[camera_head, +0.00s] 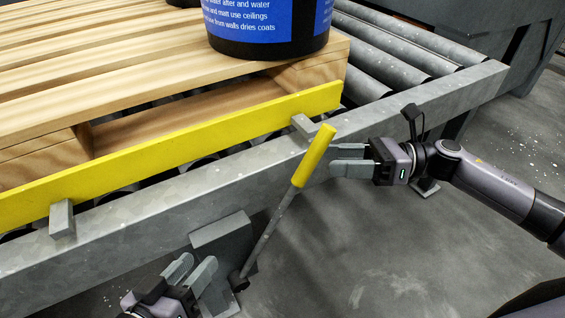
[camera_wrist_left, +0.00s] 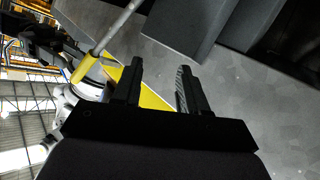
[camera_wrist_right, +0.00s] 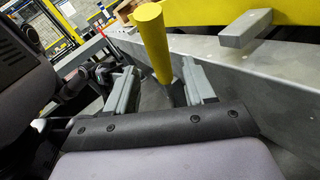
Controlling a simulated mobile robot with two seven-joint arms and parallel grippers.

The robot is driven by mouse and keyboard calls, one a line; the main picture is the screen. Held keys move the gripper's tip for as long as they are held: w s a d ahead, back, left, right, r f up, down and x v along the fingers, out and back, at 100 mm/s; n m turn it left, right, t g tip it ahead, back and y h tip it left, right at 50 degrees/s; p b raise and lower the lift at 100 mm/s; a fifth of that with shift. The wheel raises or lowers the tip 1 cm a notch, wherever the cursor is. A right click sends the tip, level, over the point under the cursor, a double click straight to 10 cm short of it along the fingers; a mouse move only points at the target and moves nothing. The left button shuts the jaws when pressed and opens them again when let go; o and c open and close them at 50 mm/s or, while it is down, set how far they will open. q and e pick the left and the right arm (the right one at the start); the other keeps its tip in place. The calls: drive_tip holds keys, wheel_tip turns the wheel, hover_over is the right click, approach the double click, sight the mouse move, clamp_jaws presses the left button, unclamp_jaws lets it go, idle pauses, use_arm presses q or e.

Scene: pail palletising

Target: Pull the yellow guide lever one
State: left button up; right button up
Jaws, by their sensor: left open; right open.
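The yellow-handled guide lever (camera_head: 314,156) tilts up and right from a pivot by the conveyor's side rail. Its grey rod (camera_head: 268,235) runs down to a grey bracket. My right gripper (camera_head: 335,158) is open, its fingertips right beside the yellow handle. In the right wrist view the handle (camera_wrist_right: 154,42) stands ahead, in line with the gap between the open fingers (camera_wrist_right: 160,92). I cannot tell if they touch it. My left gripper (camera_head: 190,272) is open and empty, low near the lever's base. The lever's yellow grip (camera_wrist_left: 84,70) also shows in the left wrist view.
A yellow guide bar (camera_head: 170,150) runs along the rail beside a wooden pallet (camera_head: 110,75). A black pail with a blue label (camera_head: 265,30) stands on the pallet. The grey side rail (camera_head: 150,220) lies close to both grippers.

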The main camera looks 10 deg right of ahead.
drive_tip(key=shift+w+a+f+b, duration=0.1)
drive_tip(key=shift+w+a+b, duration=0.1)
drive_tip(key=shift+a, duration=1)
drive_tip(key=shift+w+a+r+b, duration=0.1)
drive_tip(key=shift+w+a, duration=0.15)
drive_tip(key=shift+a, duration=0.95)
drive_tip(key=shift+w+a+f+b, duration=0.1)
drive_tip(key=shift+w+a+b, duration=0.1)
drive_tip(key=shift+a, duration=1)
clamp_jaws()
